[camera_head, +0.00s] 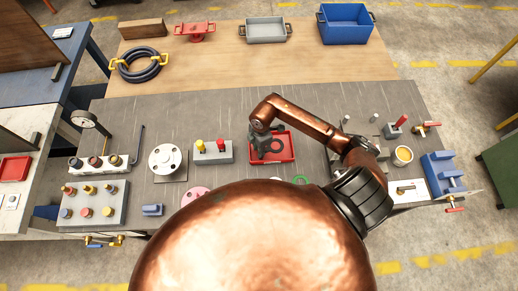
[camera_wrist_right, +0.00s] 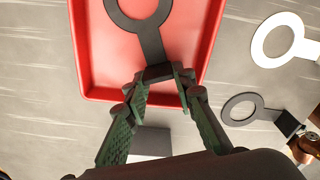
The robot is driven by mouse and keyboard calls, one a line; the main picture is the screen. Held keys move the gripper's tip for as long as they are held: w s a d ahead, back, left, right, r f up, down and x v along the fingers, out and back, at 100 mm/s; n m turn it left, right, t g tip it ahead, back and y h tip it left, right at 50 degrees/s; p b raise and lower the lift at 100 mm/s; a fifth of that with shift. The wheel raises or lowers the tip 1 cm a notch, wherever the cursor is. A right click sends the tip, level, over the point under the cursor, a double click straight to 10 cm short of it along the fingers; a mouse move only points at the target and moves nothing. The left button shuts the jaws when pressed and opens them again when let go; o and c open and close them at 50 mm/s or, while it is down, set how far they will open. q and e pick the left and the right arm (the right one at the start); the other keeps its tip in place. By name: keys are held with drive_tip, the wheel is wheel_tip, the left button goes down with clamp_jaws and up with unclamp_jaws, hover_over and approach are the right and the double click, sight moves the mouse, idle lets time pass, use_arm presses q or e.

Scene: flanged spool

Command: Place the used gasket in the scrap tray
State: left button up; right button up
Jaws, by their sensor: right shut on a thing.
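The used gasket (camera_wrist_right: 150,40) is a flat dark grey ring with a straight tab. My right gripper (camera_wrist_right: 158,76) is shut on a dark block at the end of that tab. The red scrap tray (camera_wrist_right: 92,55) lies beneath, and the gasket's ring is over the tray's floor in the right wrist view. I cannot tell whether the gasket touches the floor. In the head view my right gripper (camera_head: 265,142) is over the left part of the red tray (camera_head: 287,157). My left gripper is not in view.
Another dark ring with a tab (camera_wrist_right: 225,111) and a white one (camera_wrist_right: 257,47) lie right of the tray in the wrist view. A grey block with red and yellow pegs (camera_head: 212,156) stands left of the tray. A white flange (camera_head: 157,165) lies farther left.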

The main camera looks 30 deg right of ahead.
drive_tip(key=o, duration=0.9)
drive_tip(key=shift+f, duration=0.1)
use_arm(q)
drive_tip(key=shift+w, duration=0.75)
use_arm(e)
drive_tip(key=shift+r, duration=0.6)
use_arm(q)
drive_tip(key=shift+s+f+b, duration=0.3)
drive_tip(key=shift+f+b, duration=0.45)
use_arm(e)
drive_tip(key=r, duration=1.1)
drive_tip(key=shift+s+d, duration=0.15)
drive_tip(key=shift+d, duration=0.2)
